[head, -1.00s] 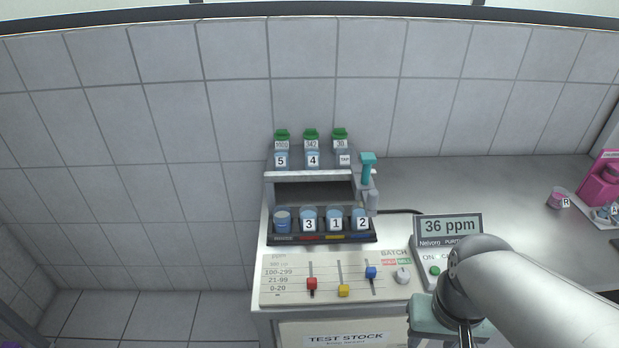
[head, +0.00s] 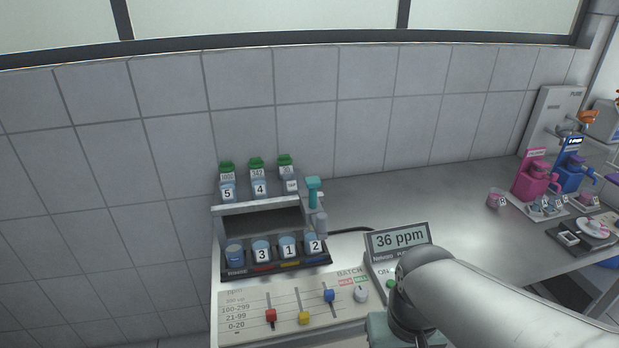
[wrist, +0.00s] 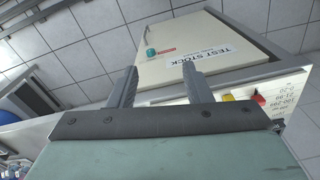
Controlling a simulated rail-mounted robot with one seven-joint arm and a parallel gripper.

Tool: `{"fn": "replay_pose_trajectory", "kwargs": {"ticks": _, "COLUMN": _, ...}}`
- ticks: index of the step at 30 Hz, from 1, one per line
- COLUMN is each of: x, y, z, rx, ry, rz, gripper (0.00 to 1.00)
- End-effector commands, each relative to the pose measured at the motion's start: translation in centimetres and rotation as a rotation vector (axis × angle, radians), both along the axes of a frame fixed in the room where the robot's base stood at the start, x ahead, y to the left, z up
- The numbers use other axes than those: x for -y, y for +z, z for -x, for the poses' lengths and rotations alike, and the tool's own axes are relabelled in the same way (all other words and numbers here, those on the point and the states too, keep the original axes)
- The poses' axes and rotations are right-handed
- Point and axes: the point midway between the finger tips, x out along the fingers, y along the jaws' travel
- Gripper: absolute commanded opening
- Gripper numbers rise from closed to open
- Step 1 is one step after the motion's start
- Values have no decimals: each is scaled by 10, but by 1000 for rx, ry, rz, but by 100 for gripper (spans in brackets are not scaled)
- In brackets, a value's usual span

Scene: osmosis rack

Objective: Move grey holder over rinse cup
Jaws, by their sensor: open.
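In the head view a grey upright part (head: 321,222), which may be the grey holder, stands at the rack's right end, beside a teal-topped piece (head: 313,190). An unnumbered blue cup (head: 235,255) sits at the left end of the front row; a pink cup with a small letter label (head: 495,199) stands on the bench at right. My gripper (wrist: 160,72) is open and empty in the wrist view, over the cabinet front marked TEST STOCK. In the head view its fingers are out of frame.
Cups 3, 1 and 2 fill the front row of the rack (head: 322,270); green-capped bottles stand behind. A slider panel (head: 240,318) lies in front. The meter (head: 398,238) reads 36 ppm. Pink and blue dispensers (head: 534,176) stand far right. The middle bench (head: 430,190) is clear.

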Motion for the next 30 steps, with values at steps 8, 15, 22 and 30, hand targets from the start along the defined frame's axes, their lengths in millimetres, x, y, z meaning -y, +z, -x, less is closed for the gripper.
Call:
{"fn": "replay_pose_trajectory", "kwargs": {"ticks": 8, "x": -19, "y": 68, "z": -87, "rx": -6, "ry": -120, "rz": 23, "gripper": 45}}
{"fn": "replay_pose_trajectory", "kwargs": {"ticks": 15, "x": -68, "y": 159, "z": -209, "rx": -21, "ry": -349, "rz": 27, "gripper": 45}}
{"fn": "replay_pose_trajectory", "kwargs": {"ticks": 22, "x": -100, "y": 208, "z": -273, "rx": -38, "ry": -532, "rz": 4, "gripper": 45}}
{"fn": "replay_pose_trajectory", "kwargs": {"ticks": 30, "x": -107, "y": 212, "z": -287, "rx": -44, "ry": -593, "rz": -4, "gripper": 45}}
